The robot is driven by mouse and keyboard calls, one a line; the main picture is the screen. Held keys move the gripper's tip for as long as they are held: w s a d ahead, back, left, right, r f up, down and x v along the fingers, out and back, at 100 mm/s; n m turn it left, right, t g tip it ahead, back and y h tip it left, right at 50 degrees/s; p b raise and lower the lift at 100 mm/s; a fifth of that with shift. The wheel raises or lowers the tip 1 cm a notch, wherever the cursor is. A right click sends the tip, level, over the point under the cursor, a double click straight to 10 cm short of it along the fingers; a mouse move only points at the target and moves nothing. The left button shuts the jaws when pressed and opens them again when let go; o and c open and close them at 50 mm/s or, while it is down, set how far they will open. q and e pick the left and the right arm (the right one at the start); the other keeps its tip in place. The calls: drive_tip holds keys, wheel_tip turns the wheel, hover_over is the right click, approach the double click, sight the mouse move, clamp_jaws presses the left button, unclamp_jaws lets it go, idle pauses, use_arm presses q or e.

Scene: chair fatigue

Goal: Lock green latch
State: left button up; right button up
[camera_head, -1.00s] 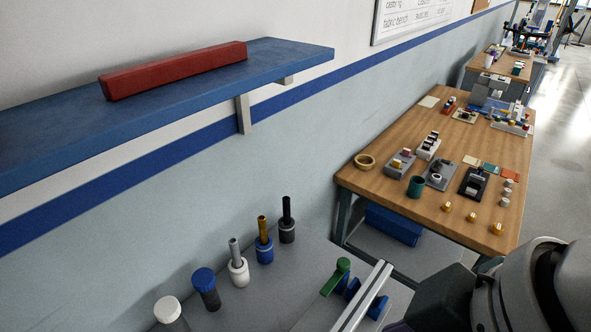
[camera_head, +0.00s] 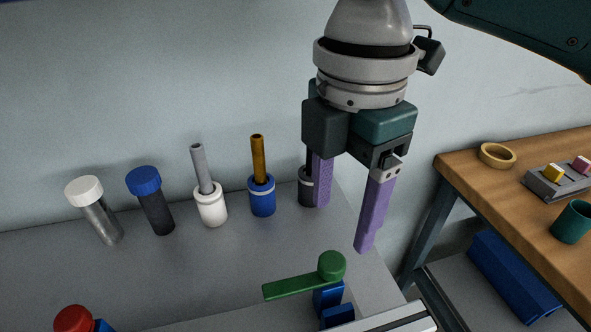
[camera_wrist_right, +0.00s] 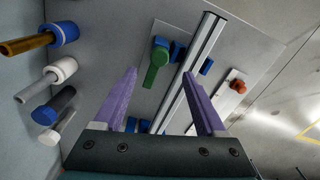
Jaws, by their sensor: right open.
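The green latch (camera_head: 305,279) sits on a blue mount (camera_head: 328,298) at the front of the grey bench, its arm pointing left from a round knob. In the right wrist view the green latch (camera_wrist_right: 155,64) lies ahead of the fingers, beside a silver rail. My right gripper (camera_head: 342,228) is open and empty, pointing down above the bench's right end, behind and above the latch and apart from it. Its purple fingers also show in the right wrist view (camera_wrist_right: 161,78). My left gripper is in neither current view.
A row of bench items stands along the wall: a white-capped cylinder (camera_head: 98,214), a blue-capped one (camera_head: 152,203), and white (camera_head: 210,205), blue (camera_head: 262,196) and dark holders with rods. A red knob (camera_head: 74,319) is front left. A wooden table (camera_head: 470,190) stands right.

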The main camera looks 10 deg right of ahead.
sight(333, 261)
wheel_tip(333, 261, down, 8)
drive_tip(key=shift+a+f+b, duration=0.15)
drive_tip(key=shift+f+b, duration=0.1)
drive_tip(key=shift+b, duration=0.25)
clamp_jaws()
idle(0.4)
idle(0.8)
